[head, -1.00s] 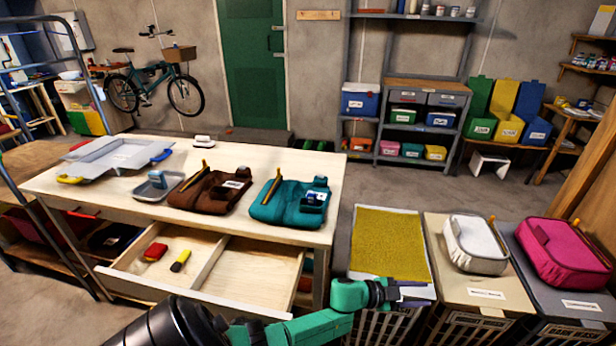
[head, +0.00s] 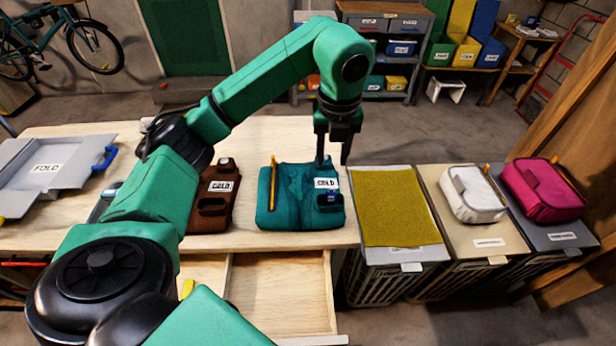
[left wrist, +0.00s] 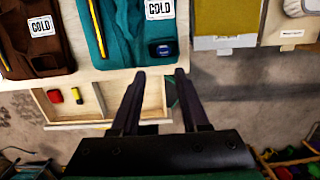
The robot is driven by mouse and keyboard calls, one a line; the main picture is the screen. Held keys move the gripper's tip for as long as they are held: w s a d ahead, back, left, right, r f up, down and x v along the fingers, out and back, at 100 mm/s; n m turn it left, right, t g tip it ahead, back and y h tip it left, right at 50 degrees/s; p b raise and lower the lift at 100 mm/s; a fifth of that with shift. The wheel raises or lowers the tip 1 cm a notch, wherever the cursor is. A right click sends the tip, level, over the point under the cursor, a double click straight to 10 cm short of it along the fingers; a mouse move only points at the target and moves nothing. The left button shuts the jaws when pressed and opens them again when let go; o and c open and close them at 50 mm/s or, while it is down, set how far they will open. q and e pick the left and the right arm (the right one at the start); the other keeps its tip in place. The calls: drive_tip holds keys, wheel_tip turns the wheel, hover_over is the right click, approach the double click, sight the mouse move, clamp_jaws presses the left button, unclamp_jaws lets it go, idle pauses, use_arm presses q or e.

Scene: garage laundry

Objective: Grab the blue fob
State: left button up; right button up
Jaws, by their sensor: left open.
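The blue fob (head: 331,198) is a small dark-blue piece at the right side of the folded teal garment (head: 287,205), just below its white label. It also shows in the left wrist view (left wrist: 163,48), beyond my fingertips. My left gripper (head: 333,160) points down above the back right part of the teal garment, with its fingers apart and nothing between them. In the left wrist view the open fingers (left wrist: 159,76) appear just short of the fob. I cannot tell the exact height of the fingertips above the garment. My right gripper is not in view.
A yellow pencil-like stick (head: 273,177) lies on the teal garment. A brown garment (head: 212,195) lies to its left, partly behind my arm. The open drawer (head: 283,300) is below the table's front edge. Hampers stand to the right, one with a mustard cloth (head: 395,205).

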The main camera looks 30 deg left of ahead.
use_arm(q)
drive_tip(key=b, duration=0.2)
hover_over(332, 189)
drive_tip(key=s+d, duration=0.1)
wheel_tip(332, 189, down, 6)
drive_tip(key=f+p, duration=0.1)
drive_tip(key=f, duration=0.1)
drive_tip(key=f+p, duration=0.1)
drive_tip(key=f, duration=0.2)
drive_tip(key=w+a+f+p, duration=0.1)
drive_tip(key=f+p, duration=0.1)
drive_tip(key=shift+f, duration=0.5)
drive_tip(key=c, duration=0.7)
clamp_jaws()
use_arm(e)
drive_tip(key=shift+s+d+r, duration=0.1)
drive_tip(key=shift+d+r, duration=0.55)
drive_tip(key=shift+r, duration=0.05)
use_arm(q)
drive_tip(key=shift+r, duration=0.1)
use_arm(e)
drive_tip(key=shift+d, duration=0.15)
